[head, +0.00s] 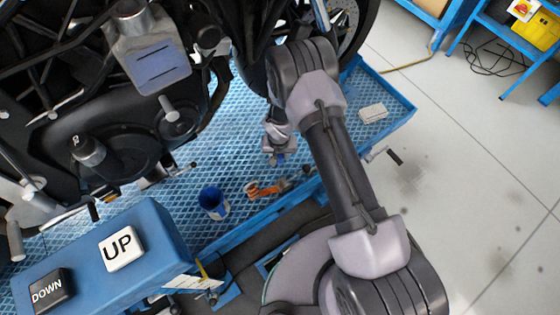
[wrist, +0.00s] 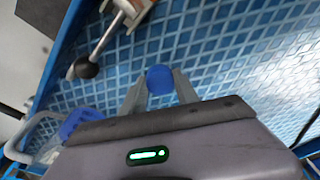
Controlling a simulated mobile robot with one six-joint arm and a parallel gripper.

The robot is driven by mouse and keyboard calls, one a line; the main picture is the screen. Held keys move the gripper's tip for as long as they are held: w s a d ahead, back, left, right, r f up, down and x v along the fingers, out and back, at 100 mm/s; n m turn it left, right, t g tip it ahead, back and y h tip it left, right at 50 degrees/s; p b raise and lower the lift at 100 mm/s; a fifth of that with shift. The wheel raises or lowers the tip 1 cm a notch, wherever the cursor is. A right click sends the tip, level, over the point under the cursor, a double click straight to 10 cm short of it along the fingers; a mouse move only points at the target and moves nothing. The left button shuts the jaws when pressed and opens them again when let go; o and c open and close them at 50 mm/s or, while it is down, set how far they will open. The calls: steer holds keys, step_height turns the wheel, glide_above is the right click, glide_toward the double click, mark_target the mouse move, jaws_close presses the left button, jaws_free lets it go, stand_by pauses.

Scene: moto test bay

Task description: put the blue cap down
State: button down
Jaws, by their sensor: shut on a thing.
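The blue cap (wrist: 160,78) is round and sits between the two fingertips of my gripper (wrist: 159,88) in the wrist view. The fingers are shut on it. In the head view my gripper (head: 279,156) points down over the blue diamond-patterned platform (head: 232,165), with a bit of the blue cap (head: 281,160) showing at its tips. Whether the cap touches the platform or hangs just above it, I cannot tell.
A blue-and-white cup (head: 213,203) and an orange tool (head: 262,190) stand left of and nearer than my gripper. A motorcycle (head: 130,150) fills the upper left. A pale box (head: 373,113) lies at right. The platform around the cap looks bare.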

step_height(320, 180, down, 2)
steer(key=shift+f, duration=0.1)
steer(key=shift+f+b, duration=0.15)
steer(key=shift+b, duration=0.25)
steer(key=c, duration=0.9)
jaws_free()
